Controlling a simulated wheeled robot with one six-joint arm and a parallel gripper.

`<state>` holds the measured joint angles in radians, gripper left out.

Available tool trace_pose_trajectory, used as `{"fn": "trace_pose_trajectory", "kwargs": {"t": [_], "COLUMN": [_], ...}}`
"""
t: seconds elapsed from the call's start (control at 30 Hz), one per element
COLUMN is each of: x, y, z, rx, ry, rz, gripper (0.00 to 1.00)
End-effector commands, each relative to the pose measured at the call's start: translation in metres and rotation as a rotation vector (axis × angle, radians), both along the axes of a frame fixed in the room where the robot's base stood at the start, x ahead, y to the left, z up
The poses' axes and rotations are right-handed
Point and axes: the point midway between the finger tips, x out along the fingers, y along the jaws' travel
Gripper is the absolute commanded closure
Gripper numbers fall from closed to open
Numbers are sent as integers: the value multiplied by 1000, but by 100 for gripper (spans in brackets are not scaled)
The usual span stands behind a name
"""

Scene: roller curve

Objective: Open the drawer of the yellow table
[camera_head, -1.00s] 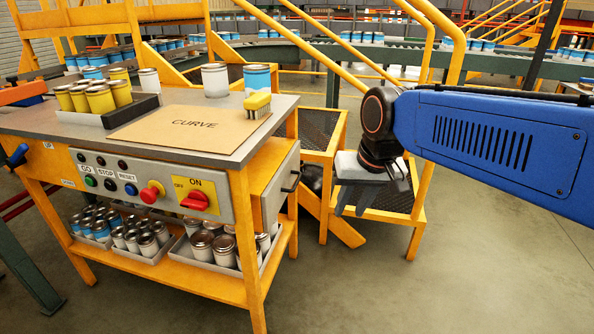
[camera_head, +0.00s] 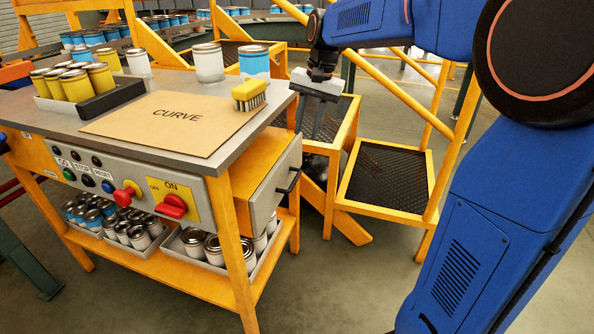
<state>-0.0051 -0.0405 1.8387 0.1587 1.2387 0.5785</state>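The yellow table (camera_head: 236,245) stands at the left with a grey top. Its drawer (camera_head: 262,196) is on the right side, with a grey front and a dark bar handle (camera_head: 289,182). The fingertips are dark and small against the steps behind.
On the tabletop are a cardboard sheet (camera_head: 166,124) marked CURVE, a yellow brush (camera_head: 249,95), a white can (camera_head: 208,62), a blue can (camera_head: 254,62) and a tray of yellow cans (camera_head: 118,98). Yellow steps (camera_head: 385,185) stand to the right. Floor in front is clear.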

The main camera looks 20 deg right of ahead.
Motion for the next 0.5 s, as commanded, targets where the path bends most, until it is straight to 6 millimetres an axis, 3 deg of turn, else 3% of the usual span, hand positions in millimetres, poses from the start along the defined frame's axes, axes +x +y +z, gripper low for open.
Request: {"fn": "trace_pose_trajectory", "kwargs": {"t": [0.17, 0.5], "x": [2, 8], "y": [3, 11], "z": [-15, -73], "rx": [0, 1], "ry": [2, 3], "rz": [-1, 0], "gripper": [71, 71]}}
